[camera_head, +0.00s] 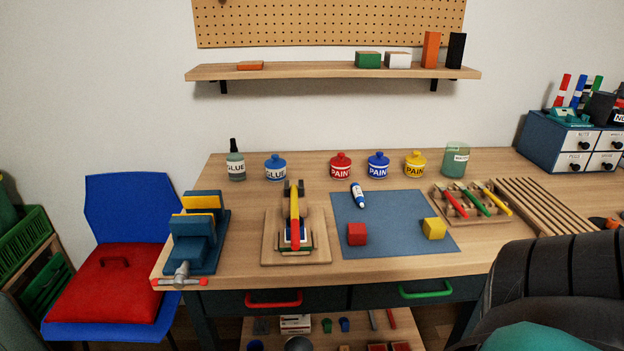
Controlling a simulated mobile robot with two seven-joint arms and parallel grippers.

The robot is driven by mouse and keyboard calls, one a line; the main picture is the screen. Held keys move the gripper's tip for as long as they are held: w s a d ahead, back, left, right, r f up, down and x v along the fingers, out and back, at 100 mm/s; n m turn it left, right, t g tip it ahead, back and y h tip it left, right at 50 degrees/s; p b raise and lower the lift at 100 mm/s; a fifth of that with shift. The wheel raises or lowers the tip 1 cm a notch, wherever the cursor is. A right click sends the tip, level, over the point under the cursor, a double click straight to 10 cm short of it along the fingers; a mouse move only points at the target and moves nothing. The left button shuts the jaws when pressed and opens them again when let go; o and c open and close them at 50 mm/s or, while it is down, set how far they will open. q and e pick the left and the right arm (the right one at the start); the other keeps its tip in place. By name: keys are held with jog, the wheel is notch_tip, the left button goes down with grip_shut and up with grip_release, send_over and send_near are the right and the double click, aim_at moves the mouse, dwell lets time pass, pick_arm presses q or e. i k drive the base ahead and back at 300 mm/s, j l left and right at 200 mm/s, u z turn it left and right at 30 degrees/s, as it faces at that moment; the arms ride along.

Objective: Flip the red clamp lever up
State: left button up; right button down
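The clamp (297,240) sits on a light wooden base board (270,252) near the front of the workbench, left of the blue mat. Its lever (295,230) runs toward me, red at the near end and along one edge, with a yellow side face. Dark uprights (300,188) stand at its far end. From this angle I cannot tell the lever's exact tilt. Neither of my grippers is in view, and nothing touches the clamp.
A blue vise (197,240) stands to the left. The blue mat (380,205) holds a red cube (357,234), a yellow cube (433,229) and a tube (358,195). Glue and paint containers line the back. A dark arm part of mine covers the lower right.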

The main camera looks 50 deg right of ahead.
aim_at(294, 221)
jog(key=k+l+z, duration=0.1)
jog(key=l+z, duration=0.25)
jog(key=z, duration=0.15)
jog(key=l+z, duration=0.45)
jog(key=j, duration=0.1)
